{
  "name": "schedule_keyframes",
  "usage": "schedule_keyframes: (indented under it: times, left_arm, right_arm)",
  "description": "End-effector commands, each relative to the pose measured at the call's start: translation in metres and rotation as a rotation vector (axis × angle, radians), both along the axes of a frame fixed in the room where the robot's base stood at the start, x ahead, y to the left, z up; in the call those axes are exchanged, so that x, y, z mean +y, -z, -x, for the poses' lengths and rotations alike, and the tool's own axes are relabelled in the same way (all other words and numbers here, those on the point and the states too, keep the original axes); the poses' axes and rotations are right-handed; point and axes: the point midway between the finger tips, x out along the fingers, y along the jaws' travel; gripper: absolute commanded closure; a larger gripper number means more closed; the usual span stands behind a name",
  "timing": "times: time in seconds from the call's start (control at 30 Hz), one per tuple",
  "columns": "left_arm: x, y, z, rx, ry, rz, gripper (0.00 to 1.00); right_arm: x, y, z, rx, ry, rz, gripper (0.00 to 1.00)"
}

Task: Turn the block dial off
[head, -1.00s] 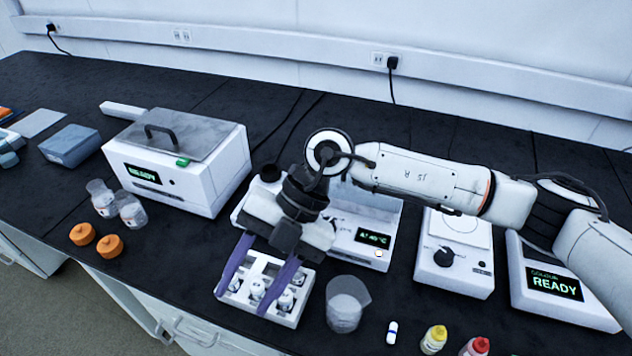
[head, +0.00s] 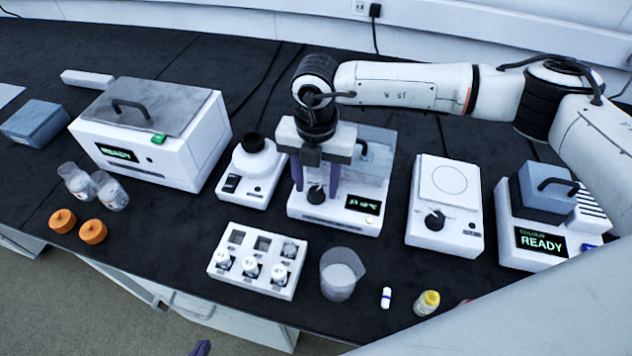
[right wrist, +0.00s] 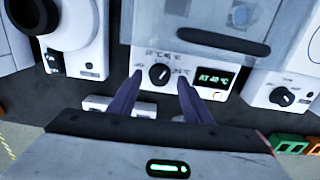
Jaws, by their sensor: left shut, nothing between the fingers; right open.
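The block heater (head: 303,204) is a white box with a grey lidded top and a display. Its black block dial (head: 317,193) is on the front panel; the dial also shows in the right wrist view (right wrist: 160,74). The display (right wrist: 212,80) reads "AT 40 °C" there. My right gripper (head: 316,198) points down at the dial, its purple fingers open, one on each side of the knob; I cannot tell whether they touch it. In the right wrist view the fingers (right wrist: 157,84) flank the dial. Only a purple tip of my left gripper (head: 200,348) shows at the bottom edge.
A white vial rack (head: 288,290) and a beaker (head: 341,275) stand in front of the heater. A device with a black-topped cylinder (head: 252,160) is left of it, and a stirrer plate with another dial (head: 444,225) is right. Bare black bench lies behind.

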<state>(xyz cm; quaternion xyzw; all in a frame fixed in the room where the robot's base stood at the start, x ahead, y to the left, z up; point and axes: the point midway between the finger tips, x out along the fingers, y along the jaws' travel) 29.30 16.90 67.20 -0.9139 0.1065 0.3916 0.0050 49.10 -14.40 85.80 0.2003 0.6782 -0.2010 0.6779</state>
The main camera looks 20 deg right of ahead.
Motion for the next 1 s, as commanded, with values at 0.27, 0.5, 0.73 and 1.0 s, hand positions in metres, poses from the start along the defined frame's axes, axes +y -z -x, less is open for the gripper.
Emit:
schedule_keyframes:
  times: [0.27,0.5,0.73,1.0]
  left_arm:
    - [-0.0002,-0.0026,-0.0006,-0.002,0.001,0.0,1.0]
    - [-0.0004,-0.0029,-0.0011,-0.003,0.001,0.001,1.0]
    - [-0.0006,-0.0036,-0.0023,-0.005,0.001,0.001,1.0]
    - [-0.0006,0.0004,-0.004,-0.009,0.001,0.001,1.0]
  right_arm:
    - [0.0003,0.0137,0.0,-0.001,-0.002,-0.001,0.55]
    - [0.0004,0.0136,0.0001,-0.001,-0.002,-0.001,0.67]
    - [0.0005,0.0133,0.0002,0.0,-0.002,-0.001,0.96]
    - [0.0002,0.0143,0.0,-0.001,-0.044,-0.001,0.96]
